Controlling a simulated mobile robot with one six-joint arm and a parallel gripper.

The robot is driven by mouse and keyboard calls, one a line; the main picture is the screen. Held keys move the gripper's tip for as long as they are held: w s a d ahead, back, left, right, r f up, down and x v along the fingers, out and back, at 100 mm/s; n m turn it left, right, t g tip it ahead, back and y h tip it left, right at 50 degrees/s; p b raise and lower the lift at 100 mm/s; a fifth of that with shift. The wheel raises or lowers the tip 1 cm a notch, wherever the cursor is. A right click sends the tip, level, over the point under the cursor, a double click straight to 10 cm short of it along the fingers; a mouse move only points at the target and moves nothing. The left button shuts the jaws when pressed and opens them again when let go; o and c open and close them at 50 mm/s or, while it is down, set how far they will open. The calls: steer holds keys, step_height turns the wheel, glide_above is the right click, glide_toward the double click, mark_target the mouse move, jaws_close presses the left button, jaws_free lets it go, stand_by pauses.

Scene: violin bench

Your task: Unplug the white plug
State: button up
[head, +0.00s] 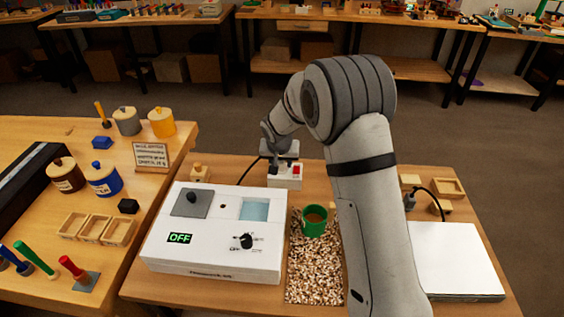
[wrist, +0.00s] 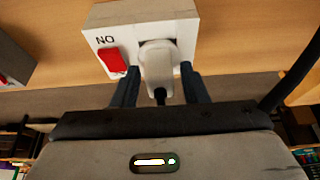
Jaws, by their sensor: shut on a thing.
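The white plug (wrist: 157,68) is at the white socket box (wrist: 105,27) in the wrist view, with its dark cord leaving toward me. It meets the box's face beside a red switch (wrist: 112,60) and the letters "ON". I cannot tell how deep it sits. My gripper (wrist: 160,88) has one dark finger on each side of the plug and is shut on it. In the head view my gripper (head: 280,158) is over the socket box (head: 285,182) at the bench's back edge, and it mostly hides the plug.
A white device (head: 215,262) reading OFF stands in front of the socket box, with a black cable running back. A green mug (head: 314,220) stands on a speckled mat (head: 314,270). A wooden block (head: 199,173) is left of the box. A white panel (head: 458,262) lies right.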

steer(key=shift+r, duration=0.55)
stand_by(0.6)
steer(key=shift+r+p, duration=0.35)
steer(key=shift+r, duration=0.45)
steer(key=shift+r, duration=0.1)
steer(key=shift+r+p, duration=1.6)
steer(key=shift+r, duration=1.85)
